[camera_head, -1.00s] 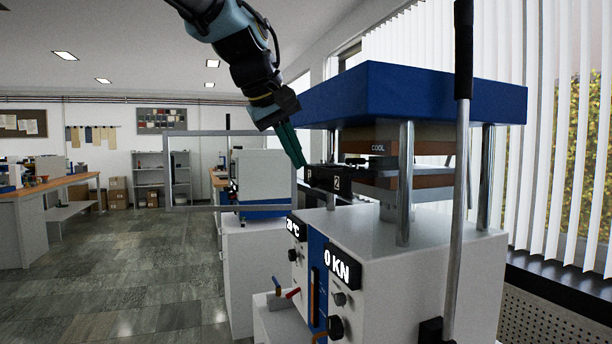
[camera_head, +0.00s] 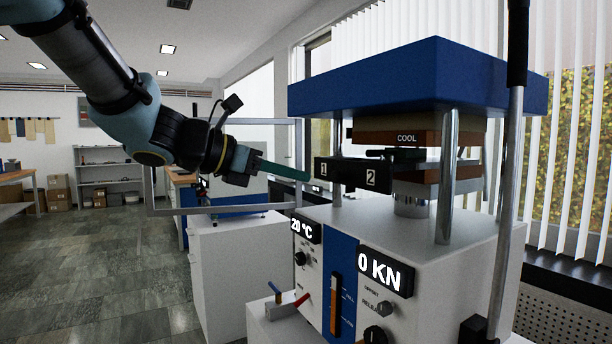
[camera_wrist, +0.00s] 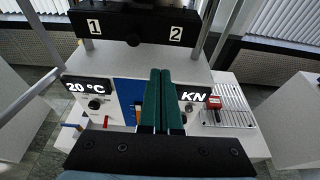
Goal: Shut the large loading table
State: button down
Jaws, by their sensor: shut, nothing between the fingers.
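The large loading table shows as a black front bar (camera_head: 344,174) marked 1 and 2, jutting out to the left from between the press plates. It also shows at the top of the wrist view (camera_wrist: 135,25). The press has a blue top (camera_head: 420,75), steel columns and a white body with "20 °C" and "0 KN" displays. My gripper (camera_head: 307,176) has its green fingers together, holding nothing, with the tips close to the end of the bar marked 1. In the wrist view, the fingertips (camera_wrist: 160,73) appear below the bar; I cannot tell whether they touch it.
A tall lever (camera_head: 508,170) stands at the press's right front. A grey frame (camera_head: 225,210) and a white cabinet (camera_head: 235,280) stand to the left. A wire rack (camera_wrist: 230,105) with a red item lies right of the panel. Open floor lies further left.

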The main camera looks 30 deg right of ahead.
aim_at(361, 182)
jog(key=p+x, duration=0.1)
jog(key=x, duration=0.3)
jog(key=p+x, duration=0.1)
jog(key=x, duration=0.3)
jog(key=r+p+x, duration=0.1)
jog(key=x, duration=0.3)
jog(key=shift+d, duration=0.25)
jog(key=shift+d, duration=0.1)
jog(key=x, duration=0.2)
jog(key=b+x, duration=0.1)
jog(key=x, duration=0.1)
jog(key=shift+d+r, duration=0.1)
jog(key=shift+r, duration=0.3)
jog(key=shift+s+d+r, duration=0.15)
jog(key=shift+d+r, duration=0.05)
jog(key=shift+r, duration=0.2)
